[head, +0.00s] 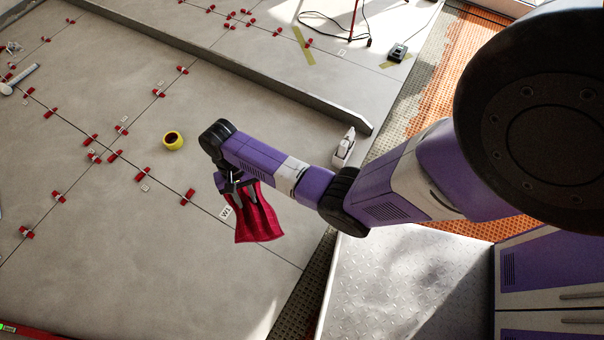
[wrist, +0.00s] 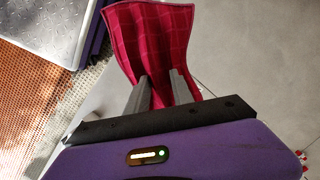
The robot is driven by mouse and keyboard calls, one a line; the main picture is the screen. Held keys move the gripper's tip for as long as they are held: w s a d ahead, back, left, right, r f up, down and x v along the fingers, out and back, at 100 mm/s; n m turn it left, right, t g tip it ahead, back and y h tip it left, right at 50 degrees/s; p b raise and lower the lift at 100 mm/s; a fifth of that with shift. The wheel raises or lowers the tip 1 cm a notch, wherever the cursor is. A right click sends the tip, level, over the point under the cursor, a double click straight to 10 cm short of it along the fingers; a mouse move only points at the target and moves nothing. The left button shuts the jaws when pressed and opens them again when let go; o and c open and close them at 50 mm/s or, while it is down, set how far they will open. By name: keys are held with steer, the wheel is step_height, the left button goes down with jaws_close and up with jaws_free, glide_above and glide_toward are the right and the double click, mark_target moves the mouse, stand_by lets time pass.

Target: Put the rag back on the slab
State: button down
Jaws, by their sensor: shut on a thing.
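The rag (head: 259,219) is a red checked cloth that hangs from my gripper (head: 238,187) in the head view. In the wrist view the rag (wrist: 150,45) spreads out beyond the two grey fingers of my gripper (wrist: 162,85). The gripper is shut on the rag; the pinched part is partly hidden by the fingers. The slab (head: 185,235) is a grey tiled surface below the gripper and rag. It also shows at the right of the wrist view (wrist: 265,60). The rag appears to hang over the slab near its right edge; I cannot tell if its lower end touches.
A yellow tape roll (head: 173,140) lies on the slab left of my arm. Several red levelling clips line the tile joints. A white bottle-like object (head: 344,147) stands behind my arm. A long grey bar (head: 270,80) crosses the back. Bare slab lies left of the rag.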

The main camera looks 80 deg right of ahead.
steer(key=s+d+f+m+t+b, duration=0.3)
steer(key=s+d+f+m+b, duration=1.15)
steer(key=d+f, duration=0.2)
steer(key=shift+s+d+f+b+x, duration=0.15)
steer(key=shift+s+d+b+x, duration=0.35)
steer(key=shift+b+x, duration=2.1)
steer(key=shift+s+d+f+b+x, duration=0.25)
steer(key=shift+d+b+x, duration=0.7)
steer(key=shift+x, duration=3)
steer(key=shift+s+d+f+b+x, duration=0.1)
steer(key=shift+s+d+b+x, duration=0.3)
steer(key=shift+b+x, duration=2.3)
steer(key=shift+a+f+p, duration=0.2)
steer(key=shift+f+p, duration=0.4)
steer(key=shift+f, duration=0.05)
steer(key=shift+f, duration=0.15)
steer(key=c, duration=1.1)
jaws_free()
